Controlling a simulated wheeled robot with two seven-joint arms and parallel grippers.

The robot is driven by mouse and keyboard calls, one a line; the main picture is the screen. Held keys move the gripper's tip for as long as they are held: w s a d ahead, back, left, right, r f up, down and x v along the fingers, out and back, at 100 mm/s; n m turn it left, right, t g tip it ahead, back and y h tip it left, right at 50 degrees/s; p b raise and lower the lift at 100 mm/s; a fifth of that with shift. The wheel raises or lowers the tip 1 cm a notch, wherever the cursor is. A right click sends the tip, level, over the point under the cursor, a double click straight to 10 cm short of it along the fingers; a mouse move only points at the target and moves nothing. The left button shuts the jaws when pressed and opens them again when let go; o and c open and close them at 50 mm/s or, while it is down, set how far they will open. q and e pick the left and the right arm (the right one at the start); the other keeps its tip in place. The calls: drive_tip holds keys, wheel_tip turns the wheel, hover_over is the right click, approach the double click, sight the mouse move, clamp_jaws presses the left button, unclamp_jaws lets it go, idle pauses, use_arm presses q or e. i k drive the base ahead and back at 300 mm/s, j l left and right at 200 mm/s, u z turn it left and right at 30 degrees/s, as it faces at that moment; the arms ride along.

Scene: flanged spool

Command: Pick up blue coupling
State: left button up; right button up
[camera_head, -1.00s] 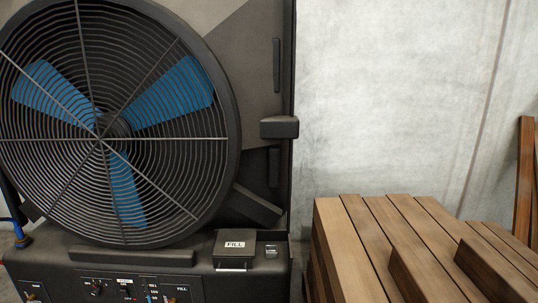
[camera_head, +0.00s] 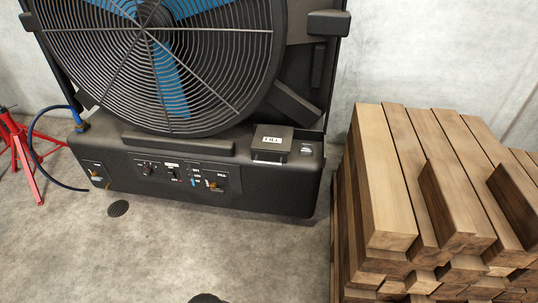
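No separate blue coupling can be made out for certain. A blue hose (camera_head: 34,133) loops down to the floor at the left. Its upper end meets a small blue and brass fitting (camera_head: 82,125) at the left corner of the black fan unit (camera_head: 262,187); whether this is the coupling I cannot tell. Neither of my grippers is in view.
A red stand (camera_head: 22,150) is at the far left beside the hose. A stack of wooden beams (camera_head: 388,200) fills the right side. A dark round disc (camera_head: 118,208) lies on the concrete floor (camera_head: 150,255), which is mostly clear in front of the unit.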

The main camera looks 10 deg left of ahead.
sight(80, 123)
drive_tip(key=u, duration=1.6)
drive_tip(key=i, duration=0.5)
